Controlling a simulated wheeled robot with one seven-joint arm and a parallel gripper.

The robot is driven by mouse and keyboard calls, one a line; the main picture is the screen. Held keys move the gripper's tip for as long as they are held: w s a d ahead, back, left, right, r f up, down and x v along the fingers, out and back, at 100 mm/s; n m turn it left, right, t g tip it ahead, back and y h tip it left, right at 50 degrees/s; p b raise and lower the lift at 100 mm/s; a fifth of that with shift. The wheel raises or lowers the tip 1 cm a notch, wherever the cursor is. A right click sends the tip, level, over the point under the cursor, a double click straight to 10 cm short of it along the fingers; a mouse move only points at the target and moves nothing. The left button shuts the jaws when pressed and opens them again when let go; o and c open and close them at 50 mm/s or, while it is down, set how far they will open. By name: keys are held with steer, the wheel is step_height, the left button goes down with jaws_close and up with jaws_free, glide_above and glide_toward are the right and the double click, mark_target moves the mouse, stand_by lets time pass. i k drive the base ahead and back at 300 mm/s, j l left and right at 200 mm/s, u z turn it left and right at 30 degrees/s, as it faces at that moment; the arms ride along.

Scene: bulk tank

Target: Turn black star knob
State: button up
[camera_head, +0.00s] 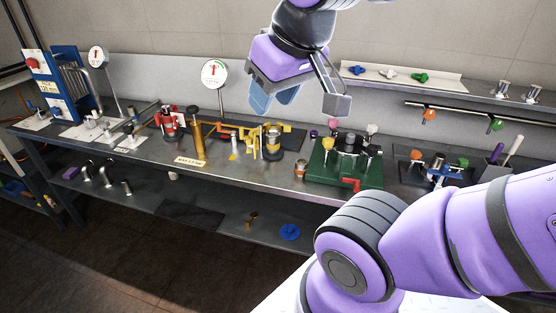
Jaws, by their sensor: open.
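Several black knobs show on the bench, too small to tell for sure which is star-shaped. One dark knob (193,111) sits by the red valve (168,122) left of the middle. Another dark knob (128,129) is further left. More dark round tops (371,151) stand on the green block (335,174) right of the middle. My gripper (299,104) hangs in the air at the upper middle, its jaws apart and empty. In the picture it lies above the yellow fittings (268,137) and the green block, touching nothing visible.
The steel bench (222,172) is crowded. A dial gauge (214,73) on a thin stem stands left of my gripper. A white shelf (405,78) with coloured knobs and a rail with hanging knobs (429,115) are at right. My purple arm hides the lower right.

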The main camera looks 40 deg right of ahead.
mark_target(127, 129)
steer(key=i+j+z, duration=0.25)
steer(key=i+j, duration=0.7)
steer(key=i+j+z, duration=0.25)
steer(key=i+j, duration=0.85)
steer(key=j, duration=0.1)
